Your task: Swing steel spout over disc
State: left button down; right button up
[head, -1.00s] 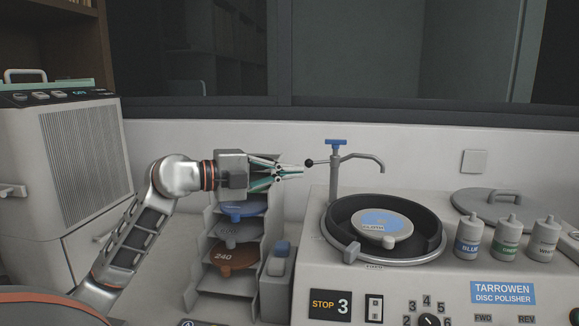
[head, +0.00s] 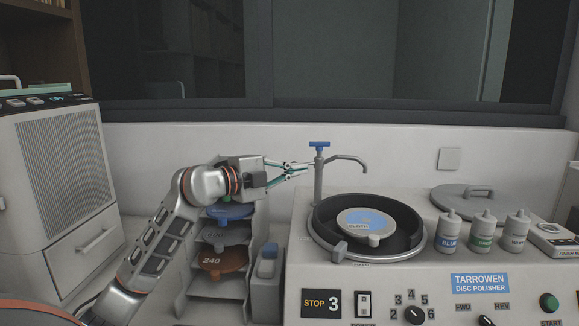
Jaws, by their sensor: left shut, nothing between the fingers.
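The steel spout (head: 342,160) stands on a post at the back left of the polisher, with a blue tap handle (head: 319,145) on top. Its curved end points right and stands above the back of the bowl. The disc (head: 366,221), grey with a blue face, lies in the dark round bowl (head: 412,237). My left gripper (head: 309,166) is shut and empty, its fingertips close to the left side of the spout post. The dark ball knob on the post's left is hidden behind or between the fingers. I cannot tell whether they touch it. My right gripper is not in view.
The disc polisher (head: 460,306) fills the right, with several bottles (head: 482,232) and a grey lid (head: 463,196) on top. A rack of discs (head: 216,290) stands below my left arm. A grey cabinet (head: 55,180) is at the left.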

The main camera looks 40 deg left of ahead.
pick_arm(q)
jog(key=shift+w+a+f, duration=0.1)
jog(key=shift+w+a, duration=0.2)
jog(key=shift+a, duration=0.25)
jog(key=shift+w+a+f, duration=0.15)
jog(key=shift+w+a, duration=0.1)
jog(key=shift+a, duration=0.35)
jog(key=shift+w+a+f, duration=0.1)
jog(key=shift+w+a, duration=0.2)
jog(key=shift+a, duration=0.25)
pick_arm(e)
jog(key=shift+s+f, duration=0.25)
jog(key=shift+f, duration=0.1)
pick_arm(q)
jog(key=shift+a, duration=0.1)
